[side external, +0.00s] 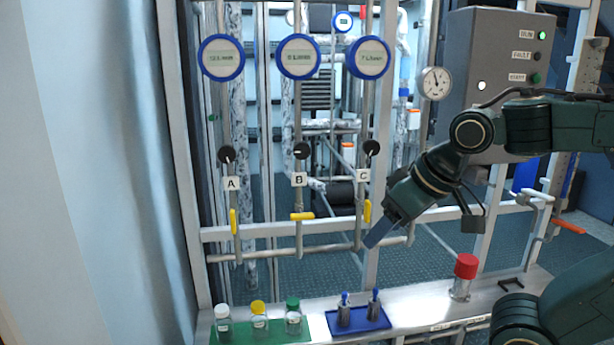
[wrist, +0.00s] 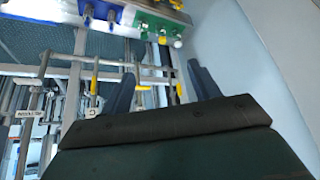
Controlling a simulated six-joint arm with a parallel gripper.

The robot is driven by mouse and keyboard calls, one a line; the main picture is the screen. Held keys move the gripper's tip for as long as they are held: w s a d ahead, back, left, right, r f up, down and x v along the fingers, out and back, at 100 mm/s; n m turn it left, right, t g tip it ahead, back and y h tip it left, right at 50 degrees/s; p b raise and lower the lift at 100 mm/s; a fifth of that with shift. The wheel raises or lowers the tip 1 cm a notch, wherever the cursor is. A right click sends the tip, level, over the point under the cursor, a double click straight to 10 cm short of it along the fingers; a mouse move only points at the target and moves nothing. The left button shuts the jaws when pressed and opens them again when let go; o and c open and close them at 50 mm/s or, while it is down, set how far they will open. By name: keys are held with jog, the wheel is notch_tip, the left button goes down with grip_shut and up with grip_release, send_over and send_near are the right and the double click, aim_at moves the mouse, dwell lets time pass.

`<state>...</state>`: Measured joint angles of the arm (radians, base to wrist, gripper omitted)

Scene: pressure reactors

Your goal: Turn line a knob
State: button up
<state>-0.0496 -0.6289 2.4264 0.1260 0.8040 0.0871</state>
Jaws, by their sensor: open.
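The line A knob (side external: 226,154) is a black round knob on the left vertical pipe, just above the white A label (side external: 232,183). Similar black knobs sit above B (side external: 301,151) and C (side external: 371,148). My gripper (side external: 372,240) has blue-grey fingers and is at the lower right of the C line, well right of the line A knob and lower in the picture. The wrist view shows its two fingers (wrist: 162,82) spread apart with nothing held between them. I cannot make out the line A knob in the wrist view.
Yellow valve handles (side external: 233,221) sit below the labels. Blue-rimmed round displays (side external: 221,58) hang above. A shelf (side external: 405,318) below carries capped bottles on a green mat (side external: 267,331), a blue tray (side external: 358,320) and a red-capped container (side external: 464,277). A grey control box (side external: 490,45) stands right.

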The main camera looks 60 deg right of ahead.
jog(key=w+d+r+m+t+h, duration=0.1)
jog(key=w+m, duration=0.1)
jog(key=w, duration=0.4)
jog(key=w+d+r+m+h, duration=0.2)
jog(key=w, duration=0.3)
jog(key=m+t+h, duration=0.6)
jog(key=h, duration=0.3)
send_near(227, 155)
jog(key=shift+s+a+r, duration=0.15)
jog(key=shift+s+a, duration=0.2)
jog(key=shift+a, duration=0.2)
jog(key=shift+w+d, duration=0.1)
jog(key=shift+d, duration=0.05)
jog(key=x, duration=1.3)
jog(key=shift+w+d+f, duration=0.1)
jog(key=shift+d+f, duration=0.1)
jog(key=shift+d, duration=0.05)
